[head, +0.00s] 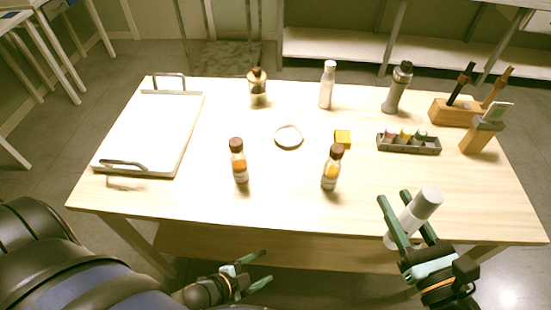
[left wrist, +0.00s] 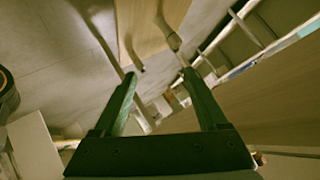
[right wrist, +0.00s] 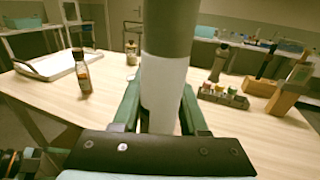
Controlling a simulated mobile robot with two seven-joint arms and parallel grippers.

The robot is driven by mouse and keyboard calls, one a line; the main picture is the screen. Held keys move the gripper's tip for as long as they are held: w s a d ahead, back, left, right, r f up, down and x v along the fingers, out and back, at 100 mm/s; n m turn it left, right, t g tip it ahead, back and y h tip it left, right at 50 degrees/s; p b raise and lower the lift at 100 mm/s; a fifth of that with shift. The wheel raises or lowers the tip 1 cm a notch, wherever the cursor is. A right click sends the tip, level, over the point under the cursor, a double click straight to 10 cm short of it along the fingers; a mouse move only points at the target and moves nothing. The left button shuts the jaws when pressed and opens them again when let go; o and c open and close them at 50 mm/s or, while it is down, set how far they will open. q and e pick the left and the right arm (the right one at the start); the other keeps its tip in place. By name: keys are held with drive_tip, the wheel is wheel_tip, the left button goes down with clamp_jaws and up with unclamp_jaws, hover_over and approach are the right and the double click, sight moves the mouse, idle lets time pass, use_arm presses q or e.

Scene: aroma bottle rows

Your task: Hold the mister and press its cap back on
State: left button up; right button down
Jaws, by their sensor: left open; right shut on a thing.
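The mister (head: 409,218) is a slim white cylinder with a wider grey upper part (head: 427,203). My right gripper (head: 392,196) is shut around its white body and holds it tilted, off the table's front right edge. In the right wrist view the white body (right wrist: 161,95) stands between the fingers, with the grey part (right wrist: 169,25) above, cut off by the frame top. I cannot tell whether the grey part is a separate cap or how firmly it sits. My left gripper (head: 266,270) is open and empty, low in front of the table's front edge.
The wooden table (head: 190,200) holds a white tray (head: 150,135) at left, two brown-capped bottles (head: 239,162) near the front, a white ring (head: 288,137), a yellow cube (head: 343,139), and a grey rack (head: 409,149) of small vials. Bottles and wooden holders stand behind. The front right is clear.

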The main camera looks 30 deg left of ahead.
use_arm(q)
wheel_tip(320, 180, up, 6)
drive_tip(key=n+y, duration=0.1)
drive_tip(key=n, duration=0.9)
drive_tip(key=shift+w+d+f+g+y, duration=0.1)
drive_tip(key=shift+f+g+y, duration=0.1)
drive_tip(key=shift+g+y, duration=0.2)
